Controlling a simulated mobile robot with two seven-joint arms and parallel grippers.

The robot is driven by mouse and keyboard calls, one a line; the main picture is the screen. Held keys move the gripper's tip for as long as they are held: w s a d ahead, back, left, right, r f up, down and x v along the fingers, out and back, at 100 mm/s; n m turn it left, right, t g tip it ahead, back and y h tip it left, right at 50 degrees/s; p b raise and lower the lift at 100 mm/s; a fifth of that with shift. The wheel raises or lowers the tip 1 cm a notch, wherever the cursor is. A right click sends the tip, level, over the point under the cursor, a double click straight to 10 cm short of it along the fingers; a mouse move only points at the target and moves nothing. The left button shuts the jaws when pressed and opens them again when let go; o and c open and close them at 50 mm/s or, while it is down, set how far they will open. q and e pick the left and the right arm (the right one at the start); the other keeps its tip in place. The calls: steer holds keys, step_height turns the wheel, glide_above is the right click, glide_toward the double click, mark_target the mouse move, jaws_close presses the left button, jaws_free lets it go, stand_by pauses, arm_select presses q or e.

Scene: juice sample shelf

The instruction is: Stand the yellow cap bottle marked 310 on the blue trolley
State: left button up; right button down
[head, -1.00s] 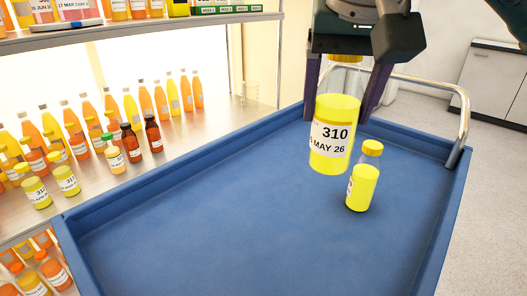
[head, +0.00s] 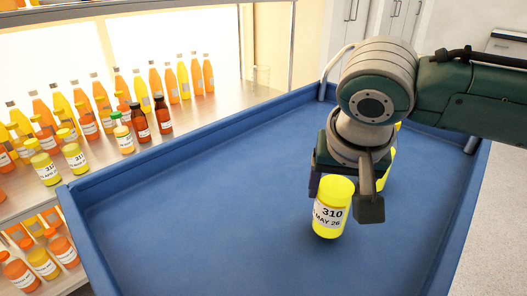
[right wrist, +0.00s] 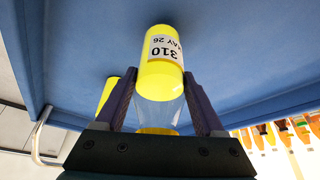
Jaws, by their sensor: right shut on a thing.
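The yellow bottle marked 310 (head: 331,216) is in my right gripper (head: 345,188), over the middle of the blue trolley (head: 220,220). Its label, with 310 and MAY 26, faces the head camera, and it looks roughly upright. In the right wrist view the bottle (right wrist: 161,78) lies between the two dark fingers (right wrist: 160,110), which are shut on its clear upper part. I cannot tell whether its base touches the trolley. My left gripper is not in view.
A second yellow bottle (head: 387,170) stands on the trolley, partly hidden behind my right gripper; it also shows in the right wrist view (right wrist: 107,94). The trolley has raised rims. A shelf (head: 225,103) with several juice bottles is at left. The trolley's left and front are clear.

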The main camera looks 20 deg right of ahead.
steer(key=shift+f, duration=0.75)
jaws_free()
